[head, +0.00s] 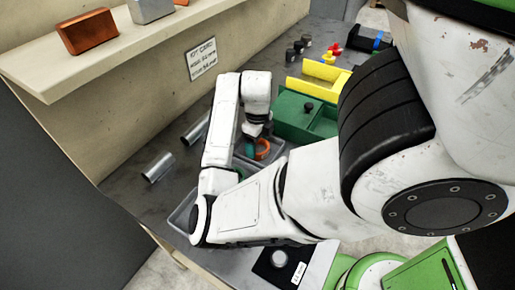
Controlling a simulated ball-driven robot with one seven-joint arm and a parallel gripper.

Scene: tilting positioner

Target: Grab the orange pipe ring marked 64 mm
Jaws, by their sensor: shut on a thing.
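The orange pipe ring (263,150) shows just below my gripper (256,140), over a grey tray (277,147) right of the middle of the head view. My gripper points down and is shut on the orange ring. Its fingertips are small and partly hidden by my wrist. I cannot tell whether the ring is clear of the tray. The 64 mm marking cannot be read. A small teal item (241,173) shows beside my forearm, which hides part of the tray.
A green bin (292,130) and a yellow bin (309,88) stand behind my gripper. Grey metal tubes (157,168) lie at the left of the bench. A shelf (40,67) with an orange-brown block (87,31) overhangs the back left. A kit card (201,58) hangs below it.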

